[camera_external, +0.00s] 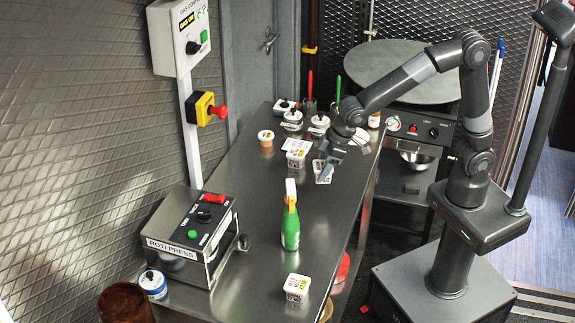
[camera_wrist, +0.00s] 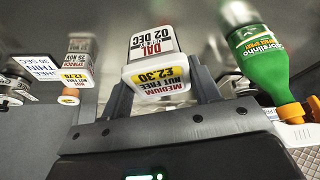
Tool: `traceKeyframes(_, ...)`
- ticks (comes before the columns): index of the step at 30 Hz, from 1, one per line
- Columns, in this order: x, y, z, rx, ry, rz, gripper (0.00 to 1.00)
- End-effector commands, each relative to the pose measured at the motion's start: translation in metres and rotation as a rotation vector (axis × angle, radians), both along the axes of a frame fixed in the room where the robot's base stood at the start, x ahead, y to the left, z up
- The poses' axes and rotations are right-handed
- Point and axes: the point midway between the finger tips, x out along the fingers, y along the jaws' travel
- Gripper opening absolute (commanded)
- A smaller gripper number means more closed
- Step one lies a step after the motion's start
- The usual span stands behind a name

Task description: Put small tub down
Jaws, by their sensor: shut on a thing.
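The small tub (camera_external: 322,176) is white with a printed label and hangs under my gripper (camera_external: 328,163), over the far half of the steel counter. In the wrist view the tub (camera_wrist: 158,72) shows upside down between the two fingers, its label reading DAL, 02 DEC, with MEDIUM NUT FREE and £2.30 on the lid. My gripper (camera_wrist: 162,95) is shut on it. The tub is close to the counter top (camera_external: 262,185); I cannot tell whether it touches.
A green bottle (camera_external: 290,228) stands nearer on the counter, with another white tub (camera_external: 297,287) at the near end. A similar tub (camera_external: 296,158) sits just left of the held one, and lidded pots (camera_external: 292,120) stand behind. A roti press (camera_external: 190,236) is at left.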

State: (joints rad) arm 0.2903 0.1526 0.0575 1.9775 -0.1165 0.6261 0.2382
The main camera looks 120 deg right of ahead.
Motion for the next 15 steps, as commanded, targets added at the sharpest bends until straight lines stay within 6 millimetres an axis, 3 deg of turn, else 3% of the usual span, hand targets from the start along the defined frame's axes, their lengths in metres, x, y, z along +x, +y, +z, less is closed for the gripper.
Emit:
traceKeyframes(7, 0.034, 0.043, -0.033, 0.0, 0.001, 0.004, 0.3)
traceKeyframes(15, 0.047, 0.058, -0.047, -0.001, 0.0, 0.0, 0.3)
